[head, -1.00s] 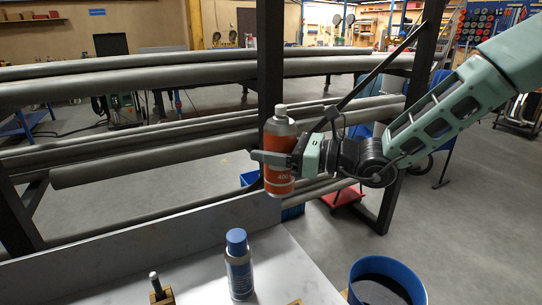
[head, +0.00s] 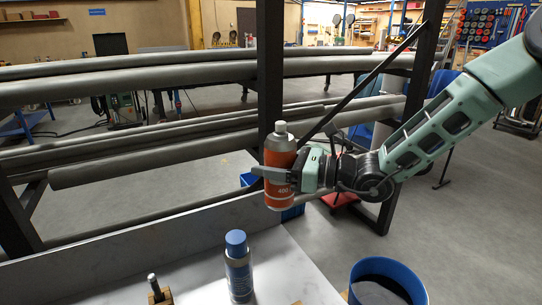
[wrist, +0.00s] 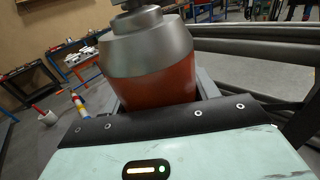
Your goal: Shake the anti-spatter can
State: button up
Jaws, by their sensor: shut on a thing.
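An orange spray can with a silver shoulder and light cap (head: 280,158) is held in the air above the table's back edge. It is nearly upright in the head view, with part of a label showing. My gripper (head: 272,175) is shut around the middle of the can, coming from the right. In the wrist view the can's silver top and orange body (wrist: 150,60) fill the upper middle, between the fingers. The fingertips are mostly hidden behind the can there.
A blue-capped can (head: 238,265) stands on the pale table (head: 285,270) below. A small wooden block with a dark pin (head: 158,290) is at its left. A blue bin (head: 385,285) stands at the lower right. A rack of long grey pipes (head: 150,92) stands behind.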

aim_at(271, 137)
jog(key=r, duration=0.5)
jog(key=shift+s, duration=0.25)
notch_tip(271, 137, down, 6)
jog(key=shift+w+a+r, duration=0.1)
jog(key=shift+w+f, duration=0.2)
jog(key=shift+f, duration=0.1)
jog(key=r, duration=0.6)
jog(key=shift+s+r, duration=0.35)
jog(key=f, duration=0.6)
jog(key=shift+w+f, duration=0.35)
jog(key=shift+s, duration=0.25)
jog(key=shift+w, duration=0.1)
